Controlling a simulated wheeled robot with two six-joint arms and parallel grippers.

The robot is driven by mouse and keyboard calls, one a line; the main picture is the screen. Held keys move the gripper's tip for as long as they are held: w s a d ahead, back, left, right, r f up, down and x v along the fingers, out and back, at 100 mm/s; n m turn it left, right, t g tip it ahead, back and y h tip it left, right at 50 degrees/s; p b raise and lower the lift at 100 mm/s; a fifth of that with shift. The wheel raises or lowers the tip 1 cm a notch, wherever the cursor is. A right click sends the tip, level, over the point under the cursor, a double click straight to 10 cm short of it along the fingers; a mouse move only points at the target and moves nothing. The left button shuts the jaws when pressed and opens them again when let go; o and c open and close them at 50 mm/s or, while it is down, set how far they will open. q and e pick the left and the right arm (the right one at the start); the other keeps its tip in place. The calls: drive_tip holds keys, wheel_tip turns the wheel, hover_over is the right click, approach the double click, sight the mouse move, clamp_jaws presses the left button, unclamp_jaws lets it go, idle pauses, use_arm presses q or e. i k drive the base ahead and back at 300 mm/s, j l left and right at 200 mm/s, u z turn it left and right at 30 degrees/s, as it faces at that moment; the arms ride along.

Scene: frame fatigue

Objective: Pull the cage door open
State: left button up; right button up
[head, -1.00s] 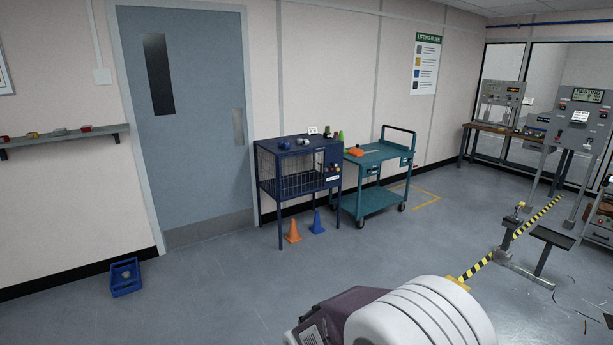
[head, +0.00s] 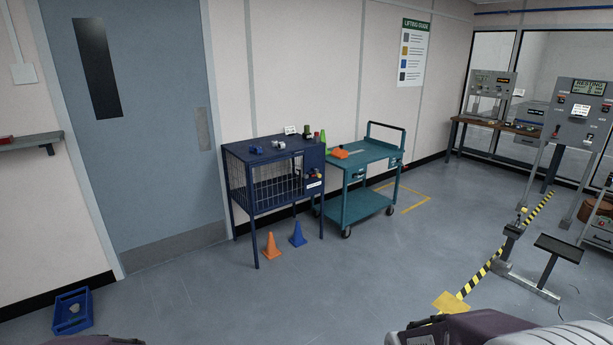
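A dark blue cage on legs (head: 236,188) stands against the wall left of centre in the head view. Its front is wire mesh (head: 276,192), with a blue panel at the right end that has small knobs and a white label (head: 314,185). The mesh front looks shut, but I cannot make out a handle or hinge at this distance. Neither gripper is in view. Parts of my own body show along the bottom edge, well short of the cage.
A teal trolley (head: 360,208) stands right beside the cage. An orange cone (head: 271,246) and a blue cone (head: 298,235) stand on the floor by the cage. A blue crate (head: 73,312) lies at lower left. A striped yellow-black barrier (head: 505,240) is at right.

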sight(305, 175)
drive_tip(key=i+l+z, duration=0.1)
drive_tip(key=i+z, duration=0.35)
drive_tip(key=i, duration=1.6)
drive_tip(key=i+u, duration=0.2)
drive_tip(key=i, duration=0.3)
drive_tip(key=i+l+u, duration=0.25)
drive_tip(key=i, duration=0.3)
drive_tip(key=i+l+u, duration=0.2)
drive_tip(key=i, duration=0.3)
drive_tip(key=i+l+u, duration=0.25)
drive_tip(key=i, duration=0.2)
drive_tip(key=i+l, duration=0.05)
